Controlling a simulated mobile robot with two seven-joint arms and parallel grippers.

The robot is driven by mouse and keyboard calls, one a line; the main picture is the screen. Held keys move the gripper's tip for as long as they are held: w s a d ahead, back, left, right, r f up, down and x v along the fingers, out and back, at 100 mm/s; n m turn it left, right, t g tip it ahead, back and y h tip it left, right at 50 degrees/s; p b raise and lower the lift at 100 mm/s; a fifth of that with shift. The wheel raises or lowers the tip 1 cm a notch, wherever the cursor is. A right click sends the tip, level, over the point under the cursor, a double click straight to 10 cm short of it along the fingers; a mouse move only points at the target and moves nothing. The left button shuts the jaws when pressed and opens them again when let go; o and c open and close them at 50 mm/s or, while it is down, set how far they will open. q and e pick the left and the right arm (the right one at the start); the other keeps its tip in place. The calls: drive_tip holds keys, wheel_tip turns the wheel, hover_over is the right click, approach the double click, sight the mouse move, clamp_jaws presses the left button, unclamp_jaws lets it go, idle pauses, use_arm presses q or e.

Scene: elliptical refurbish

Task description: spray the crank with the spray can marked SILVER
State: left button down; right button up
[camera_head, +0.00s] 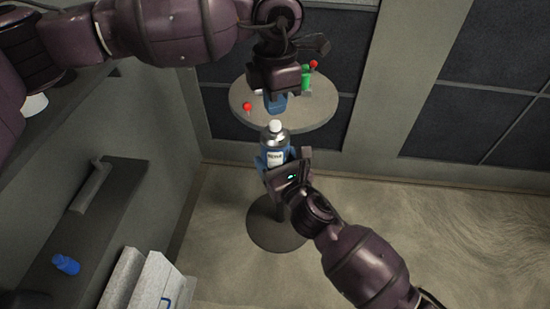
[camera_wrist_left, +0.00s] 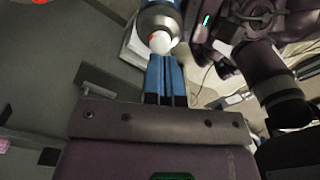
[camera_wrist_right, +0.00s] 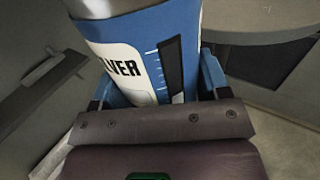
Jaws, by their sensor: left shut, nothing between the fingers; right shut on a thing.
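The spray can (camera_head: 273,157) is blue with a silver top and a white nozzle (camera_head: 275,126). Its label reads "LVER" in the right wrist view (camera_wrist_right: 122,72), with the start of the word hidden by the curve. My right gripper (camera_head: 277,162) is shut around the can and holds it upright, in front of the round table. My left gripper (camera_head: 276,108) is shut and empty, just above and behind the nozzle. In the left wrist view its blue fingertips (camera_wrist_left: 165,60) are close to the white nozzle (camera_wrist_left: 160,42); I cannot tell whether they touch. I cannot clearly identify the crank.
The round table (camera_head: 240,96) bears red-ended parts (camera_head: 247,106) and a green object (camera_head: 306,80), partly hidden by my left arm. At left, a dark shelf (camera_head: 105,218) holds a grey angled piece (camera_head: 91,186) and a blue object (camera_head: 66,264). Floor at right is clear.

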use_arm(q)
drive_tip(key=shift+r, duration=0.7)
wheel_tip(320, 180, up, 12)
idle(0.4)
idle(0.8)
